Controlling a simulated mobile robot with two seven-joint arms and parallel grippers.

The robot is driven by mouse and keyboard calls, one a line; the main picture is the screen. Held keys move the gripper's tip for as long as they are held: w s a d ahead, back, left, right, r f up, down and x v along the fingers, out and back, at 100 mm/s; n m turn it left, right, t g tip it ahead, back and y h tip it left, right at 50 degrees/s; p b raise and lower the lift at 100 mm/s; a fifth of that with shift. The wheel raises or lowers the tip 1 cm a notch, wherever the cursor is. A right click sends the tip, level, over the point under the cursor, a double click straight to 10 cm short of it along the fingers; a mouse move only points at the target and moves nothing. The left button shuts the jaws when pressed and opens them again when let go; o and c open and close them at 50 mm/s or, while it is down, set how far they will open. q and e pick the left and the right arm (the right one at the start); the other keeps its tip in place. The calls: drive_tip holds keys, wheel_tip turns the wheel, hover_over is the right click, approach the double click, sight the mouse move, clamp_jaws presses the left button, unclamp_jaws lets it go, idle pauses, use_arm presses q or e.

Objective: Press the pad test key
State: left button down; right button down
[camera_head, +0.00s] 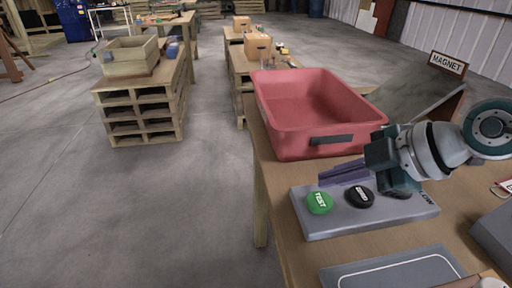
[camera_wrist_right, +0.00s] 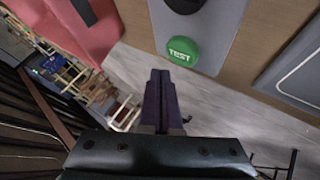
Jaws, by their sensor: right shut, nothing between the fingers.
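The green test key (camera_head: 319,202) is a round button marked TEST on a grey pad (camera_head: 372,219). A round black key (camera_head: 360,197) sits beside it to the right. My right gripper (camera_head: 323,179) is shut and empty, with its dark fingers above the pad, behind the two keys in the head view. In the right wrist view the green key (camera_wrist_right: 183,51) shows just past the tips of the shut fingers (camera_wrist_right: 161,73). The gap between fingertips and key is hard to judge. My left gripper is not in view.
A red tub (camera_head: 285,135) stands behind the pad on the wooden table (camera_head: 262,165). A sloping grey plate with a MAGNET sign (camera_head: 447,63) is at the right. A flat grey panel with a white outline (camera_head: 400,272) lies in front of the pad.

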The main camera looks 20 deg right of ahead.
sight(319, 202)
drive_tip(key=shift+f, duration=0.75)
idle(0.4)
idle(0.9)
drive_tip(key=shift+f, duration=0.15)
drive_tip(key=shift+f, duration=0.25)
drive_tip(key=shift+f, duration=0.1)
idle(0.4)
